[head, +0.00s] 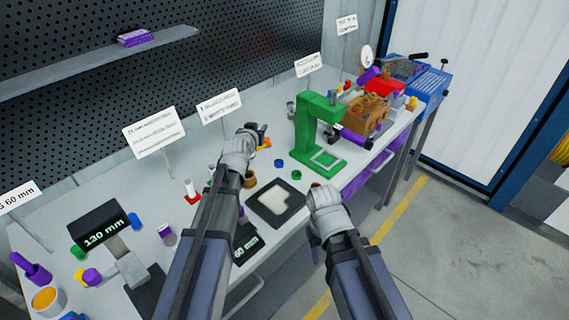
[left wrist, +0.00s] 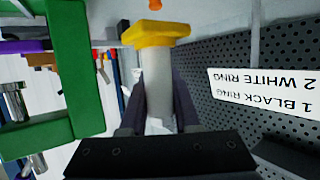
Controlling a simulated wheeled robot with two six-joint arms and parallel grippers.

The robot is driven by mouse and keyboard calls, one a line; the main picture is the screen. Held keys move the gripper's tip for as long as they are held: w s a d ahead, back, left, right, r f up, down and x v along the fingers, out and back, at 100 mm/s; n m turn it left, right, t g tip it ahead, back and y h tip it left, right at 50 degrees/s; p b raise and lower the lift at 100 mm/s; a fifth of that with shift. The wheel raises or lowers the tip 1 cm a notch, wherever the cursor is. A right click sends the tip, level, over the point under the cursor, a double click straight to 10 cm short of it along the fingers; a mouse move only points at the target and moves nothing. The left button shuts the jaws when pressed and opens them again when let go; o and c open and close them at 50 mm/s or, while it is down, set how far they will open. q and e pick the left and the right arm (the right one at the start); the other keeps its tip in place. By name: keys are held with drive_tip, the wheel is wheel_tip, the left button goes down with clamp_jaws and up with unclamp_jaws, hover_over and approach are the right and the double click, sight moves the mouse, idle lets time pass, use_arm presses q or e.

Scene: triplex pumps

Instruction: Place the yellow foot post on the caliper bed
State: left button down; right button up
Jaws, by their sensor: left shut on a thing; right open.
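The yellow foot post (left wrist: 157,80) is a pale grey cylinder with a wide yellow foot (left wrist: 157,35). In the left wrist view it stands between the fingers of my left gripper (left wrist: 158,112), which is shut on it. In the head view my left gripper (head: 262,132) is above the back middle of the table, left of the green stand, and its arm and hand largely hide the post. My right gripper (head: 317,188) is open near the table's front edge. A grey caliper-like device (head: 125,262) lies at the left front, beside a black block marked 130 mm (head: 98,226).
A green stand (head: 306,135) rises right of my left gripper; it fills the left of the left wrist view (left wrist: 72,70). A black tray (head: 262,207) with a pale patch lies between my arms. Small coloured parts are scattered around. A brown pump block (head: 366,112) stands further right.

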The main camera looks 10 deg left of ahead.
use_arm(q)
drive_tip(key=b, duration=1)
hover_over(261, 163)
wheel_tip(261, 163, down, 10)
drive_tip(key=shift+w+f, duration=0.1)
drive_tip(key=c, duration=1.1)
unclamp_jaws()
drive_tip(key=o, duration=0.5)
drive_tip(key=shift+c, duration=0.2)
